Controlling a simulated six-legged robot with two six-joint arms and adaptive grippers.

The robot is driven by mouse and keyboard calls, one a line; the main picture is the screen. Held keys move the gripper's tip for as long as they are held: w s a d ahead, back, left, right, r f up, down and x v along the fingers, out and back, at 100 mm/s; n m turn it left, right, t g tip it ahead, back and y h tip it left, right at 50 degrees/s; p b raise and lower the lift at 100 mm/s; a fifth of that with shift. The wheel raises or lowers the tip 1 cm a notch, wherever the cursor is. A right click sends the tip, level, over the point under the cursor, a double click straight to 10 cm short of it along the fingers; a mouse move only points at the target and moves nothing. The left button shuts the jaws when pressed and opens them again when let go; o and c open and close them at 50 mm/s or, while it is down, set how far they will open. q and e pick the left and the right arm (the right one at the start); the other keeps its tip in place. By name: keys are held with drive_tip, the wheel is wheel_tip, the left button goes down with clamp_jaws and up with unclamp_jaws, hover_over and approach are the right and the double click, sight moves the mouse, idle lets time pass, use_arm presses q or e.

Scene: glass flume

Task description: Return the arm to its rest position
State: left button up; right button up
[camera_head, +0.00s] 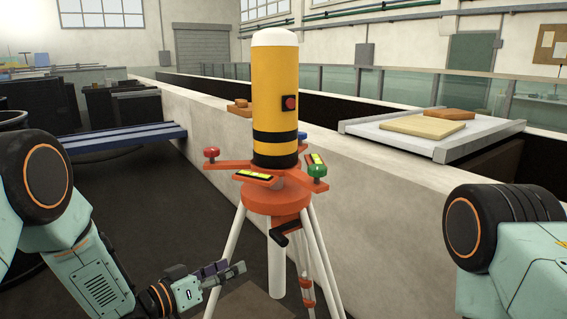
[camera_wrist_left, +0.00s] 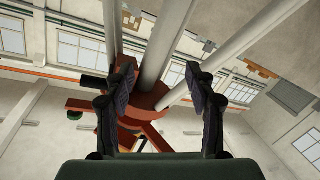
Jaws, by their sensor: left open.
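My left arm comes in from the left in the head view, and its gripper (camera_head: 222,277) is low, in front of the left legs of an orange tripod (camera_head: 275,201). In the left wrist view the two fingers of the left gripper (camera_wrist_left: 162,105) stand wide apart, with nothing between their tips. The underside of the orange tripod head (camera_wrist_left: 146,108) and its white legs show behind them. On the right of the head view I see part of my right arm (camera_head: 520,265); its gripper is out of view.
A blue bench (camera_head: 125,137) stands back left. Dark floor is clear left of the tripod.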

use_arm(q)
drive_tip(key=s+a+f+n+g+y+b, duration=0.15)
drive_tip(key=s+f+y, duration=0.25)
drive_tip(key=s+f, duration=0.6)
drive_tip(key=s+a+f+n+g+y+b, duration=0.1)
drive_tip(key=s+a+f+n+g+y, duration=0.15)
drive_tip(key=s+f, duration=0.7)
drive_tip(key=s+a+f+g+y, duration=0.1)
drive_tip(key=s+a+f+g, duration=0.1)
drive_tip(key=s, duration=0.5)
drive_tip(key=s+a+f+g+y+b, duration=0.1)
drive_tip(key=s+a+f+g+y, duration=0.1)
drive_tip(key=s, duration=0.6)
drive_tip(key=s+a+f+g+y+b, duration=0.1)
drive_tip(key=s+a+f+g+y, duration=0.1)
drive_tip(key=s, duration=0.5)
drive_tip(key=shift+s+f+g, duration=0.15)
drive_tip(key=shift+f+g, duration=0.5)
drive_tip(key=shift+g, duration=0.45)
